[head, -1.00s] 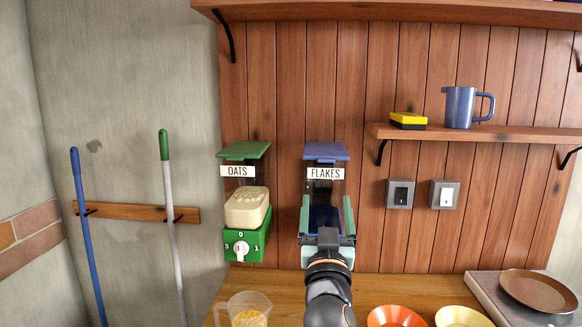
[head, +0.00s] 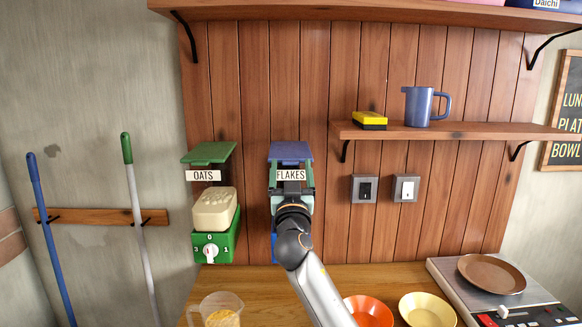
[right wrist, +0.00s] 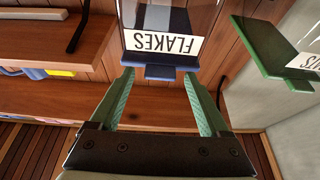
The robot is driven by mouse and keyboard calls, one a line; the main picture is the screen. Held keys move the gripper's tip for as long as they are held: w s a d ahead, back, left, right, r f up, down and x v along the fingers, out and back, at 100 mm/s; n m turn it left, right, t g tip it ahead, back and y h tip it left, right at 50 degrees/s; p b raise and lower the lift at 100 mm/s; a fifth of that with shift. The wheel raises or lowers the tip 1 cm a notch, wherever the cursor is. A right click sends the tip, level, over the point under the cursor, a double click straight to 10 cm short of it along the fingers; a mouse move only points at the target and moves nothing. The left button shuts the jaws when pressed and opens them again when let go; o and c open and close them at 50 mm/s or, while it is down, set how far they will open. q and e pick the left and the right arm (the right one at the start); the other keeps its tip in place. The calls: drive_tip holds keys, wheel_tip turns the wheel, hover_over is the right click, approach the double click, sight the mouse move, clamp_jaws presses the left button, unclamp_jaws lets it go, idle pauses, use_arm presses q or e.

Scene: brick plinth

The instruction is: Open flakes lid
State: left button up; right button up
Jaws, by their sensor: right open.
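The flakes dispenser has a blue lid (head: 290,151), lying closed, above a white FLAKES label (head: 291,175). In the right wrist view the picture is upside down, and the lid's blue front tab (right wrist: 160,73) shows next to the label (right wrist: 162,43). My right gripper (head: 291,180) is open in front of the dispenser at label height. Its green fingers (right wrist: 158,80) stand on either side of the tab, with gaps visible. Most of the dispenser's lower body is hidden behind my right arm. My left gripper is not in view.
The oats dispenser with a green lid (head: 209,152) hangs close on the left. A shelf (head: 460,131) with a blue mug (head: 418,106) is at right. A measuring jug (head: 217,312), an orange bowl (head: 369,311) and a yellow bowl (head: 428,309) stand on the counter below.

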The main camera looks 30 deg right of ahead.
drive_tip(key=shift+c, duration=0.3)
clamp_jaws()
idle(0.4)
idle(0.7)
